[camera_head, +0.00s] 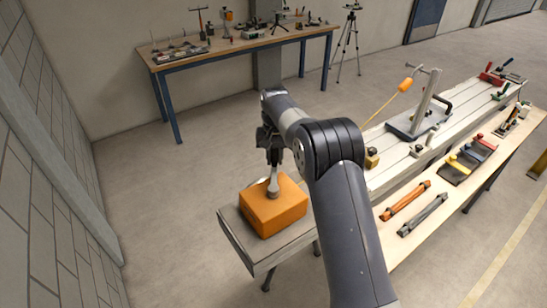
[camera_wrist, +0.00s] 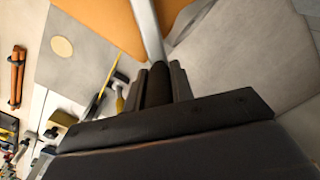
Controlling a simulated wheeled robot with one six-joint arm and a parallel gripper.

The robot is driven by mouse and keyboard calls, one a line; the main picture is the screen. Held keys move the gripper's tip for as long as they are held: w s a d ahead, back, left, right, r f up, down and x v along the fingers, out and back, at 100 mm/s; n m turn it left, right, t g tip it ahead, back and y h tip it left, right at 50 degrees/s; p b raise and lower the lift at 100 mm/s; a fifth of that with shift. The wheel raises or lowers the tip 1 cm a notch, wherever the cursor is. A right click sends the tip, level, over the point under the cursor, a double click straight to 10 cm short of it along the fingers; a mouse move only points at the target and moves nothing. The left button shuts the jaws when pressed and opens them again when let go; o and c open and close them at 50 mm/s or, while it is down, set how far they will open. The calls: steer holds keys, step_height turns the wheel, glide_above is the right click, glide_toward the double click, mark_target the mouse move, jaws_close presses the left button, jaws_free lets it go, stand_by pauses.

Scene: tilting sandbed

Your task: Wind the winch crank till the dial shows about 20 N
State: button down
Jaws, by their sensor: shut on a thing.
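An orange box-shaped winch (camera_head: 273,207) stands on the grey end of the bench. A pale metal crank (camera_head: 273,187) rises from its top. My gripper (camera_head: 273,158) is above the winch, shut on the crank's handle. In the wrist view my gripper (camera_wrist: 158,88) has its fingers on either side of the dark handle, and the silver crank arm (camera_wrist: 147,28) runs from it over the orange housing (camera_wrist: 116,22). A cream disc (camera_wrist: 62,47) lies on a grey surface in the wrist view; I cannot tell whether it is the dial. No dial reading is legible.
A post on a grey plate (camera_head: 407,130) stands on the long bench, with an orange-ended rod or line beside it. Orange and grey bars (camera_head: 405,201) lie on the wooden side shelf. A workbench (camera_head: 240,43) stands at the back. Open floor lies left of the winch.

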steer(key=c, duration=1.2)
jaws_free()
steer(key=shift+s+d, duration=0.1)
steer(key=shift+d, duration=0.2)
steer(key=shift+c, duration=0.2)
step_height(320, 180, up, 11)
steer(key=shift+f+b, duration=0.1)
steer(key=shift+b, duration=0.6)
steer(key=shift+f, duration=0.1)
step_height(320, 180, down, 10)
steer(key=shift+a+f+p, duration=0.15)
steer(key=shift+f+p, duration=0.05)
steer(key=shift+p, duration=0.55)
steer(key=shift+a+f, duration=0.15)
steer(key=shift+a, duration=0.2)
